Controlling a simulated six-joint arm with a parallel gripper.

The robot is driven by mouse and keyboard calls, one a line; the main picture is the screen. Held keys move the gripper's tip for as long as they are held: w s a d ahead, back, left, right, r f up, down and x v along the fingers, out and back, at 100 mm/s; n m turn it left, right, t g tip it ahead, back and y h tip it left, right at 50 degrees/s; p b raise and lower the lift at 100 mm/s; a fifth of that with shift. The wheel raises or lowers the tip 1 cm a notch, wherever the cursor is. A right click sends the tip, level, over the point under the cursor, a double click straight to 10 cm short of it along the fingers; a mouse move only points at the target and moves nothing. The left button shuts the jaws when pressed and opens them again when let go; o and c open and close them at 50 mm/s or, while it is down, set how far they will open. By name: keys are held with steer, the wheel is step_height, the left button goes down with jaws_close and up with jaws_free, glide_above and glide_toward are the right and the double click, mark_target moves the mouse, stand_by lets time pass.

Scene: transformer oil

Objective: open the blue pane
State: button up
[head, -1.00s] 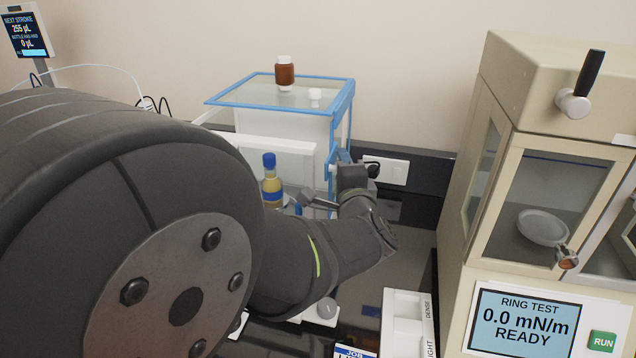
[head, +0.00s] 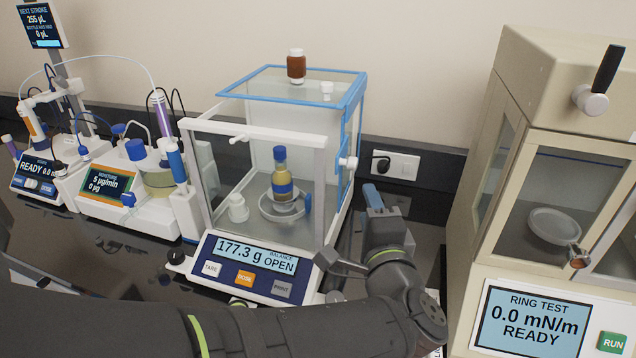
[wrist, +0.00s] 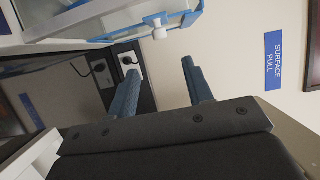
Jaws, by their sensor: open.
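The blue pane (head: 352,135) is the blue-framed right side of the glass balance case. Its white knob (head: 347,162) faces right; the knob also shows at the top of the wrist view (wrist: 159,33). I cannot tell whether this pane is slid at all. My gripper (head: 373,197) is to the right of the case, a little below and in front of the knob. In the wrist view, its two blue fingers (wrist: 160,85) are apart with nothing between them. The knob is beyond the fingertips, apart from them. The balance display (head: 245,256) reads 177.3 g and OPEN.
A blue-capped bottle (head: 281,172) stands on the pan inside the case. A brown jar (head: 296,66) stands on the case top. A beige ring-test cabinet (head: 545,170) bounds the right side, leaving a narrow gap. A wall socket (head: 397,165) is behind.

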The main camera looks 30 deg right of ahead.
steer(key=shift+s+a, duration=0.1)
steer(key=shift+s, duration=0.15)
steer(key=shift+w+r, duration=0.1)
step_height(320, 180, up, 17)
steer(key=n+g+y, duration=0.9)
steer(key=n+g, duration=0.3)
steer(key=n, duration=2)
glide_above(357, 159)
steer(key=s+d, duration=0.2)
steer(key=s, duration=0.5)
steer(key=x, duration=1.6)
steer(key=shift+w+d+f, duration=0.3)
steer(key=shift+d+f, duration=0.05)
jaws_close()
